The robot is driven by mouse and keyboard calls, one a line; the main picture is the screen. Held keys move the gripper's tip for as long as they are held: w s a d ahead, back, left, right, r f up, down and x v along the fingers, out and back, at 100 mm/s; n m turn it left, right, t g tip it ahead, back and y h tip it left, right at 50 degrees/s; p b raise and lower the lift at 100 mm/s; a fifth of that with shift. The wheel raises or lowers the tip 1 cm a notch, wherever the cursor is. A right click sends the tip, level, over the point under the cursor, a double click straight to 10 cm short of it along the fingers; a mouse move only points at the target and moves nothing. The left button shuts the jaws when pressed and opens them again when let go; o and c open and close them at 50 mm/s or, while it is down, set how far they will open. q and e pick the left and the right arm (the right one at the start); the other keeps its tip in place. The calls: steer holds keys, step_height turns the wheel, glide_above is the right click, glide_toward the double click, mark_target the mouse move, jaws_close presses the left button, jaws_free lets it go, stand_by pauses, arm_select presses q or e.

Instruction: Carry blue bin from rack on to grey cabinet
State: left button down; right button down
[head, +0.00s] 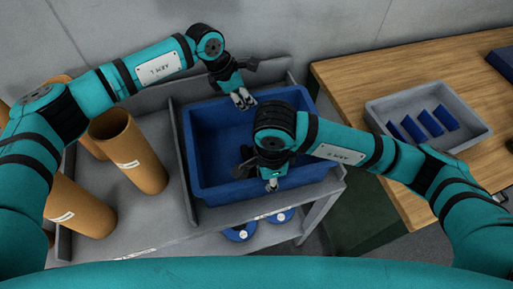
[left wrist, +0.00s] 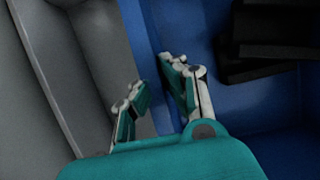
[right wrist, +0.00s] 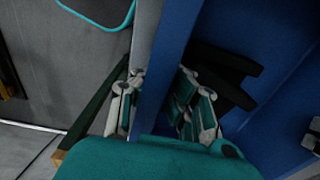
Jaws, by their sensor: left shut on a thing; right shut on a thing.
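The blue bin (head: 215,130) is an open box in the right-hand bay of the grey rack (head: 150,240), and its visible floor is bare. My left gripper (head: 243,98) is shut on the bin's far wall; in the left wrist view the fingers (left wrist: 158,88) straddle the blue wall (left wrist: 140,40). My right gripper (head: 270,184) is shut on the near wall; in the right wrist view the fingers (right wrist: 155,98) straddle that wall (right wrist: 170,50). My right arm covers part of the bin. Whether the bin rests on the shelf or hangs just above it, I cannot tell. I cannot make out a grey cabinet.
Brown cardboard tubes (head: 128,150) stand left of the bin behind a grey divider (head: 183,160). Blue spools (head: 240,232) sit on a lower level. To the right, a wooden table (head: 400,75) carries a grey tray (head: 385,100) with blue pieces. A wall closes the back.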

arm_select(q)
steer(key=shift+w+r, duration=0.1)
steer(key=shift+r, duration=0.05)
arm_select(e)
steer(key=shift+r, duration=0.15)
